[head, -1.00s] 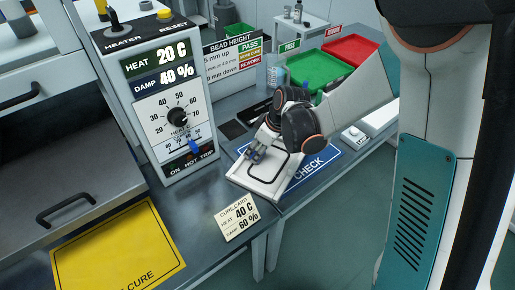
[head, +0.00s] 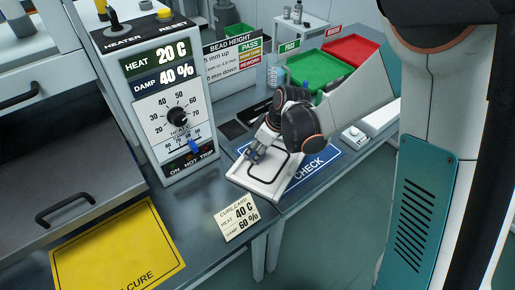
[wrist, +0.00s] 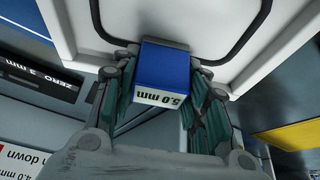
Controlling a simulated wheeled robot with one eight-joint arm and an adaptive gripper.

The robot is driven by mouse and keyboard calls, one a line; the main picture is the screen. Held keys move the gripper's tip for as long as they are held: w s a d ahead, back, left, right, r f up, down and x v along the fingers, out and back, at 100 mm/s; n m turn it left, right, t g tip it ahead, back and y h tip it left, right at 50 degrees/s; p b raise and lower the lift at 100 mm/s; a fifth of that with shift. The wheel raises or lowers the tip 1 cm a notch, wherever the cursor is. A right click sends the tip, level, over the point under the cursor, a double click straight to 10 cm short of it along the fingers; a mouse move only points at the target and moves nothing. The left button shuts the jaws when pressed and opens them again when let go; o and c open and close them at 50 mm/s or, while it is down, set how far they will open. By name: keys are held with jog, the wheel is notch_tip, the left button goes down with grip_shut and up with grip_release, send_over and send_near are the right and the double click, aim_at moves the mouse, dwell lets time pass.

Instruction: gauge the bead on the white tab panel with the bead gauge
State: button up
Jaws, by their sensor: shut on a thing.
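The white tab panel (head: 266,181) lies on the blue CHECK mat (head: 322,163), with a dark bead running in a loop around its face. My gripper (head: 254,157) is over the panel's left part. In the wrist view my gripper (wrist: 167,85) is shut on the blue bead gauge (wrist: 165,65), whose white end reads 5.0 mm. The gauge is at the panel (wrist: 210,35), with the bead passing on both sides of it. Its underside is hidden, so I cannot tell whether it touches the bead or the panel.
A heater box (head: 165,95) reads HEAT 20 C and DAMP 40 %. A cure card (head: 237,217) lies at the bench's front edge. A BEAD HEIGHT sign (head: 232,62), a green tray (head: 315,69) and a red tray (head: 350,50) stand behind. A yellow CURE mat (head: 115,250) is front left.

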jog(key=shift+r, duration=0.15)
jog(key=shift+r+p, duration=2.7)
jog(key=shift+r, duration=1.15)
